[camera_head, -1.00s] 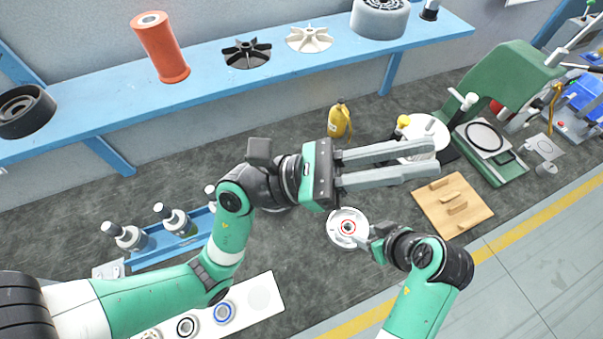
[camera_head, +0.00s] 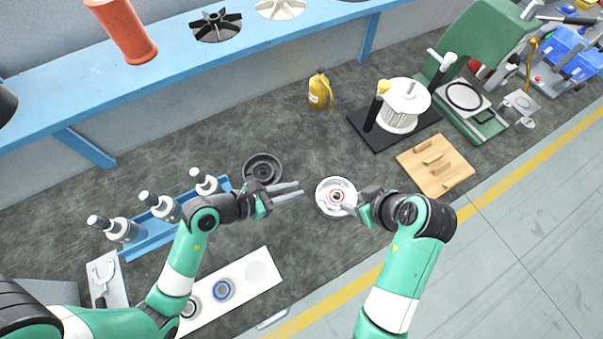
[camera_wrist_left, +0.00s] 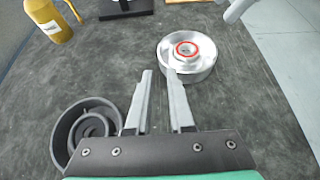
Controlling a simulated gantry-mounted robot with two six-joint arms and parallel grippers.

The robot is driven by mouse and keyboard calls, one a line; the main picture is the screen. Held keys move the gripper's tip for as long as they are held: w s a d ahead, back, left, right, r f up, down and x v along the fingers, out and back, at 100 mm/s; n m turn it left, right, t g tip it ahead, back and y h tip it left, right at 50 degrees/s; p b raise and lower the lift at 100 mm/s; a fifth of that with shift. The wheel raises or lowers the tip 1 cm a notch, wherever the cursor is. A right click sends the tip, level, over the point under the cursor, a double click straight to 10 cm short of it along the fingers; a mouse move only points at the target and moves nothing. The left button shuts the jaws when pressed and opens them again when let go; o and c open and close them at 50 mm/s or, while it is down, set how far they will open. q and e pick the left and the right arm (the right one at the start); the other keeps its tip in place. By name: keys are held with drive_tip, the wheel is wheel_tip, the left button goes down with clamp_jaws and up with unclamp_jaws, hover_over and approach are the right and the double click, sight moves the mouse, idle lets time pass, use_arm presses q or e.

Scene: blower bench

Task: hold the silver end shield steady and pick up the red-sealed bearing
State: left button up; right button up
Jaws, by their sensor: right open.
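The silver end shield (camera_head: 324,203) lies on the dark bench mat, and also shows in the left wrist view (camera_wrist_left: 190,73). The red-sealed bearing (camera_head: 337,196) sits in its centre, its red ring facing up; it shows in the left wrist view (camera_wrist_left: 186,49) too. My left gripper (camera_head: 301,189) is open and empty, left of the end shield and apart from it. In the left wrist view its fingers point toward the shield with a gap between them. My right gripper (camera_head: 354,208) is open at the shield's right edge; whether it touches cannot be told.
A dark round housing (camera_head: 262,168) sits just behind my left gripper.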

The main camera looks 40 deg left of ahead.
sight(336, 198)
use_arm(q)
drive_tip(key=x, duration=1.1)
clamp_jaws()
idle(1.0)
use_arm(e)
drive_tip(key=shift+o, duration=1.4)
